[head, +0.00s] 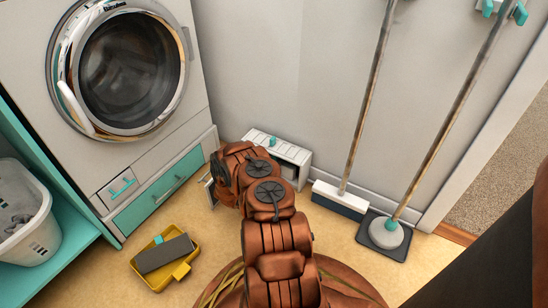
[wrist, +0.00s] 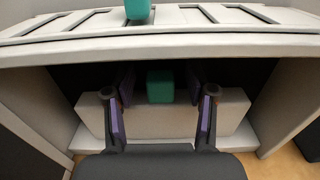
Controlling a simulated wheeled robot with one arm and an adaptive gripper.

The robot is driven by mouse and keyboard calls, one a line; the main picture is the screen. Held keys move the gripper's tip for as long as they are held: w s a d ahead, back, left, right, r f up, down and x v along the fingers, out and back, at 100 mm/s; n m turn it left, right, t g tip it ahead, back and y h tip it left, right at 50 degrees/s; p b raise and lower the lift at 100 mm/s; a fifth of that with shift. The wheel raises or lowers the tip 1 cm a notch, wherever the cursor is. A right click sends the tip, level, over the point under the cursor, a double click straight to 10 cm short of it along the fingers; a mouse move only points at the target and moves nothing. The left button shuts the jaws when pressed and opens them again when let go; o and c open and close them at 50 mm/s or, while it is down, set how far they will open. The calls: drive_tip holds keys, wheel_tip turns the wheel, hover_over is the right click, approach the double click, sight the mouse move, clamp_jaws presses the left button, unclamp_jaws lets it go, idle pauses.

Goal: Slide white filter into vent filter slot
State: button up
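The white vent housing (head: 284,150), with a slatted top and a teal knob, stands on the floor against the wall. The wrist view looks into its dark open slot (wrist: 75,78). The white filter (wrist: 232,108), a pale block with a teal tab (wrist: 160,86), sits in the slot. My gripper (wrist: 160,100) is open, with one purple-padded finger on each side of the tab and visible gaps between. The fingers reach over the filter. My arm hides the gripper and filter in the head view.
A yellow tray (head: 184,270) holding a dark grey filter (head: 164,254) lies on the floor at left. A washer (head: 30,60) with teal drawer (head: 158,190) stands behind. A broom (head: 340,198) and a round-headed mop (head: 384,233) stand at right.

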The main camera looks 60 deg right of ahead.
drive_tip(key=a, duration=1.2)
drive_tip(key=shift+s, duration=0.3)
